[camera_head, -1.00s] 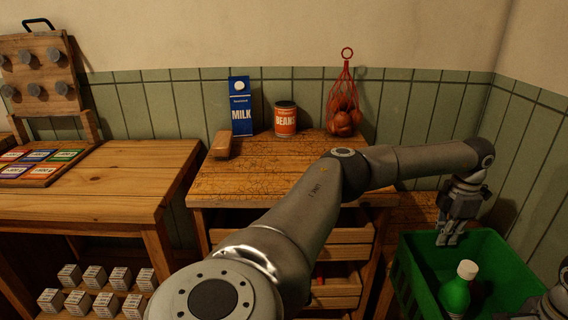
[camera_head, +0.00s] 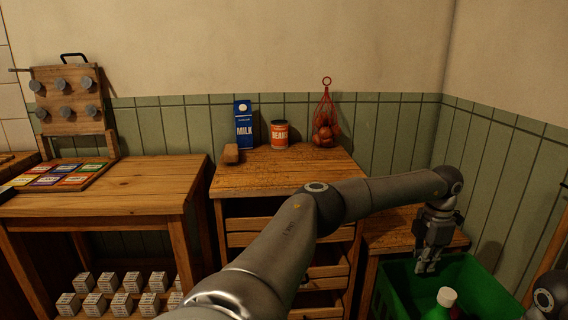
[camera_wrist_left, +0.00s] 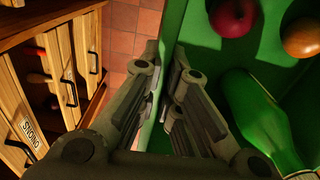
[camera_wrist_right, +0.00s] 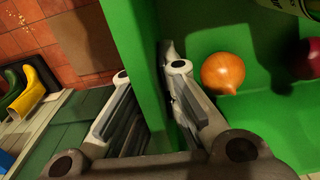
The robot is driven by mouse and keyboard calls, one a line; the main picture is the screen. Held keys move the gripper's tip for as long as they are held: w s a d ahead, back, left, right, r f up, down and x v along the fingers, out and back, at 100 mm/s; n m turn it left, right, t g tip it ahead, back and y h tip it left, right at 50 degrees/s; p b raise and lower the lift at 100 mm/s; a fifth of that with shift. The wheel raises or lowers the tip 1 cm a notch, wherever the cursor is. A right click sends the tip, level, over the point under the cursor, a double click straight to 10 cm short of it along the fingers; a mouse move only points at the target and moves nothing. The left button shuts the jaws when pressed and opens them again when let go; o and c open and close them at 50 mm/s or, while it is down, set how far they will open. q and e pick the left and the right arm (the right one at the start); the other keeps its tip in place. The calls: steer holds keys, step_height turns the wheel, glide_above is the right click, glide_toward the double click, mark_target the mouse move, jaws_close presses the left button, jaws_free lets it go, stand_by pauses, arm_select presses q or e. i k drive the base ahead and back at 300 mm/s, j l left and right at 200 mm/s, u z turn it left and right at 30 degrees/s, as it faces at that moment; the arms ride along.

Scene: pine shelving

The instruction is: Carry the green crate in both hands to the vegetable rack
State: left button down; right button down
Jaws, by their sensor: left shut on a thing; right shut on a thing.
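The green crate (camera_head: 488,278) is at the lower right of the head view, cut off by the bottom edge. My left gripper (camera_head: 428,265) points down over its left wall. In the left wrist view, the left gripper (camera_wrist_left: 165,88) has a finger on each side of the crate wall and is shut on it. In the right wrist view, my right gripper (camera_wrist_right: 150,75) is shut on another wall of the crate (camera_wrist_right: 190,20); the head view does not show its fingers. The crate holds a green bottle (camera_head: 440,304), a red onion (camera_wrist_left: 232,16) and a yellow onion (camera_wrist_right: 223,72).
A wooden unit with slatted drawers (camera_head: 285,240) stands left of the crate, with milk (camera_head: 243,125), beans (camera_head: 279,134) and a red net bag (camera_head: 325,125) on top. A lower wooden surface (camera_head: 385,230) lies behind the crate. Yellow boots (camera_wrist_right: 35,85) stand near my right gripper.

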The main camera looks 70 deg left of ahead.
mark_target(297, 169)
steer(key=l+u, duration=0.1)
steer(key=u, duration=0.2)
steer(key=k+l+u, duration=0.1)
steer(key=u, duration=1)
